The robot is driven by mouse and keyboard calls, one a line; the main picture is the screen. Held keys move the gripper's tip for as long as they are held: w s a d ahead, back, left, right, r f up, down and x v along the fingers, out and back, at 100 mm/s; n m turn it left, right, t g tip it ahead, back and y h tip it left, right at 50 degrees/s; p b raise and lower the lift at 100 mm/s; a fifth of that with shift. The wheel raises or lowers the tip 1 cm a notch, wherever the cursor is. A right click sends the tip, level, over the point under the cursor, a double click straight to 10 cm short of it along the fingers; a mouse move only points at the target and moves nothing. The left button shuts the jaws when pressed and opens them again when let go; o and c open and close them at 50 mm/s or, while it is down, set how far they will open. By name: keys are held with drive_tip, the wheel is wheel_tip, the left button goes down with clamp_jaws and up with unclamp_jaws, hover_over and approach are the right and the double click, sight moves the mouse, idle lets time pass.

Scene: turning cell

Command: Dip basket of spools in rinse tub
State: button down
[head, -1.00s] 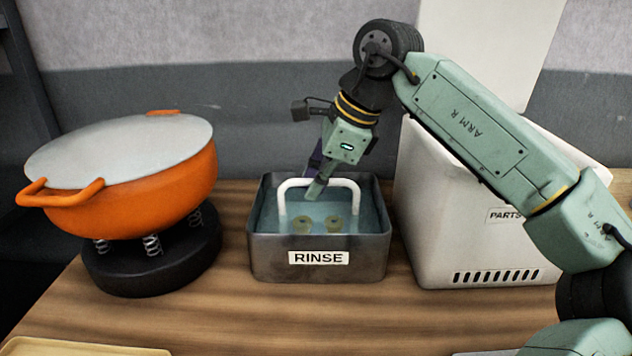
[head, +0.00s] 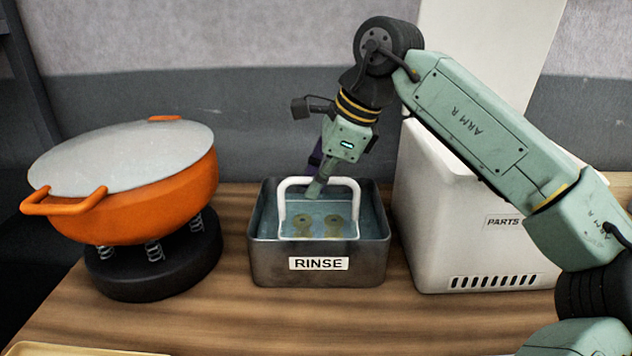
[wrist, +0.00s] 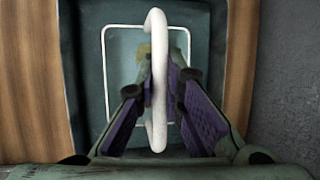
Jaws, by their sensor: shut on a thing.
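The metal rinse tub (head: 270,263), labelled RINSE, stands on the wooden table and holds bluish liquid. The basket's white handle (head: 283,210) arches up inside the tub. Two yellowish spools (head: 304,221) show blurred under the liquid within the basket; the rest of the basket is partly hidden by the tub's front wall. My gripper (head: 315,188) points down at the top of the handle and is shut on it. In the wrist view, the handle (wrist: 157,80) runs between the purple finger pads, with the basket's white rim (wrist: 106,70) inside the tub below.
An orange tub-shaped bowl (head: 150,205) with a grey top sits on a black sprung base (head: 150,275) at left. A white PARTS bin (head: 450,230) stands close at right, behind my arm. Bare table lies in front of the tub.

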wheel_tip(320, 180, up, 11)
drive_tip(key=p, duration=0.8)
idle(0.4)
drive_tip(key=shift+r+p, duration=0.1)
drive_tip(key=shift+p, duration=0.2)
idle(0.7)
drive_tip(key=shift+r+p, duration=0.7)
drive_tip(key=shift+r, duration=0.8)
drive_tip(key=shift+f, duration=0.1)
